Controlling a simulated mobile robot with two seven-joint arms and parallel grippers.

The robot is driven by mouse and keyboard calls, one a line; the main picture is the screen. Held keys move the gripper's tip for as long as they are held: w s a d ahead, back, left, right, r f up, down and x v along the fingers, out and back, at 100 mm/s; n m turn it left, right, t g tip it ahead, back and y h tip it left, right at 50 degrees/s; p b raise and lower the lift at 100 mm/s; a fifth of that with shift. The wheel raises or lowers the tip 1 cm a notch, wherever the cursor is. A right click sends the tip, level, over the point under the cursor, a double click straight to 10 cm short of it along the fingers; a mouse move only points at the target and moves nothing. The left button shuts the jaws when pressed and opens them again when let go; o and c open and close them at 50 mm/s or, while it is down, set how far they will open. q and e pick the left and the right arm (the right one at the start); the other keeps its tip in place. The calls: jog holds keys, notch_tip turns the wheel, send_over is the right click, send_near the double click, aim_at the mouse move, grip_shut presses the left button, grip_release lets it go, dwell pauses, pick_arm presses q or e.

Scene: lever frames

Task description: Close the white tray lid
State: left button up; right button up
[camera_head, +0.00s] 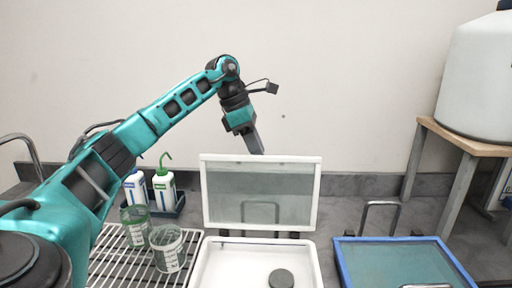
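The white tray (206,264) stands on the counter at the bottom centre, with a dark round disc (281,278) inside it. Its lid (261,193), a clear panel in a white frame, stands upright along the tray's back edge, so the tray is open. My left gripper (256,147) is just behind and above the lid's top edge, pointing down. Its fingertips are small and partly at the lid's rim, and I cannot tell whether they touch it or are open. My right gripper does not show.
A blue-framed tray with its lid down (400,262) is to the right. A wooden stand (468,146) holds a large white tank (478,80) at right.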

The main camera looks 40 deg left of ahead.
pick_arm(q)
jog(key=shift+f, duration=0.1)
grip_shut()
dwell(0.5)
